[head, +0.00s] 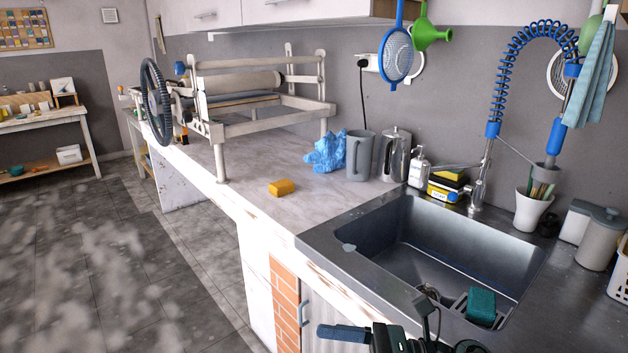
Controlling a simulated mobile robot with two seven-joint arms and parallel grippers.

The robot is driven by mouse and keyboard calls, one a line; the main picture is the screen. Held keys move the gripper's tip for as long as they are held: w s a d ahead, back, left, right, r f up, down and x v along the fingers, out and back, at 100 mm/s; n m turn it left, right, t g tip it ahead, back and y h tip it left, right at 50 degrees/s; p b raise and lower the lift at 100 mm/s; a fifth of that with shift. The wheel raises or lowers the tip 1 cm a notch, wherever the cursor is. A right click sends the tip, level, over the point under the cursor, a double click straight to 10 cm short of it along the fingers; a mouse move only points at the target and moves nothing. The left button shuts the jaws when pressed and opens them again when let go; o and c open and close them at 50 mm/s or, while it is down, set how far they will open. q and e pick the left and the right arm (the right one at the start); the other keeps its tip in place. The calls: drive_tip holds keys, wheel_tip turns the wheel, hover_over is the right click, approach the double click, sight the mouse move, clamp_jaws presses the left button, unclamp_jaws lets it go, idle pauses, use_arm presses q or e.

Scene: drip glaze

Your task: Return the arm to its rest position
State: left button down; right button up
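A dark gripper, which seems to be my right one (400,339), shows at the bottom edge, right of centre, in front of the sink's near edge. Only its upper part is in the frame. A blue bar-like piece (343,333) sticks out from it to the left; I cannot tell whether it is a finger or a held thing. Whether this gripper is open or shut does not show. My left gripper is not in view.
A steel sink (375,262) with a green sponge (481,306) lies close by. On the counter (250,215) are a yellow sponge (282,188), a blue crumpled cloth (325,151), a grey pitcher (360,155) and a slab roller (240,90). The floor at left is open.

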drive_tip(key=w+d+f+m+t+h, duration=0.1)
drive_tip(key=d+f+m+t+h, duration=0.45)
drive_tip(key=m, duration=0.85)
drive_tip(key=w+d+r+m+t+h, duration=0.1)
drive_tip(key=m+t+h, duration=0.1)
drive_tip(key=m+t, duration=1)
drive_tip(key=s+d+f+m+g+h, duration=0.2)
drive_tip(key=s+f+m+g+h, duration=0.2)
drive_tip(key=s+f+m, duration=0.2)
drive_tip(key=s+d+f+m+g+h+p, duration=0.1)
drive_tip(key=s+d+f+m+g+h, duration=0.2)
drive_tip(key=f+m, duration=0.8)
drive_tip(key=s+m+g, duration=0.2)
drive_tip(key=m, duration=0.1)
drive_tip(key=shift+s+m+h, duration=0.35)
drive_tip(key=shift+m, duration=0.05)
